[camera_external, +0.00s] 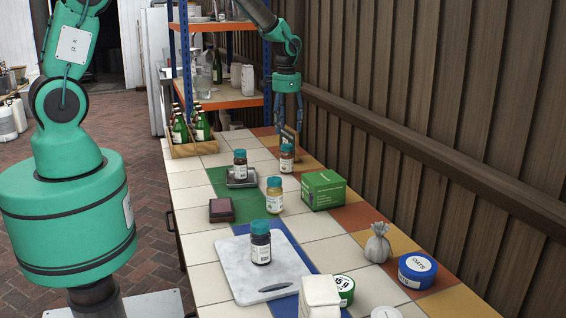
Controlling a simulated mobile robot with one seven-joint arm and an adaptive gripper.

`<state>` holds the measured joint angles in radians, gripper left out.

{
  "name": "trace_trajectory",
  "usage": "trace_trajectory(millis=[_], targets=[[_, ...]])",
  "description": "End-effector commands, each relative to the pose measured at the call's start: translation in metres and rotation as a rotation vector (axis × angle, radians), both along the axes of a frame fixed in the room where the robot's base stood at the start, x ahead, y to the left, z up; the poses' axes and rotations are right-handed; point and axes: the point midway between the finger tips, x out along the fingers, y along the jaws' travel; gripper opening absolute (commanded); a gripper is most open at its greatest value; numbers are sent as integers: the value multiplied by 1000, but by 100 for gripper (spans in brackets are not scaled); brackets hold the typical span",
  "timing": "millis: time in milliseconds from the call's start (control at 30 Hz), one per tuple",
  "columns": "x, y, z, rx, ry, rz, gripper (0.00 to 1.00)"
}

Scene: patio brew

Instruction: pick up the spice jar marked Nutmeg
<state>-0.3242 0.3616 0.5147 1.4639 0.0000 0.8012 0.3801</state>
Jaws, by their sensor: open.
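Several small jars with teal lids stand on the tiled table (208,252); their labels are too small to read, so I cannot tell which is Nutmeg. A brown-filled jar (287,160) stands near the far end, and a yellowish jar (274,197) stands nearer. A dark jar (240,165) stands on a small dark scale-like tray (242,181). Another dark jar (260,245) stands on the white marble board (235,262). My gripper (289,130) points down, open, above and just behind the brown-filled jar. Whether its fingertips touch anything is unclear.
A green box (323,190) stands right of the yellowish jar. A wooden crate of bottles (195,147) is at the far left. A dark square block (221,210), a grey sack (377,245) and a blue tin (417,272) also stand there. A wooden wall (450,110) borders the right.

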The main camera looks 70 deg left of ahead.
Motion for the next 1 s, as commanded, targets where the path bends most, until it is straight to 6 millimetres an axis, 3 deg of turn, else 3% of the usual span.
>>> trace_trajectory(millis=[500,1000], targets=[[0,0,-70,0,0,0,60],[0,0,-77,0,0,0,60]])
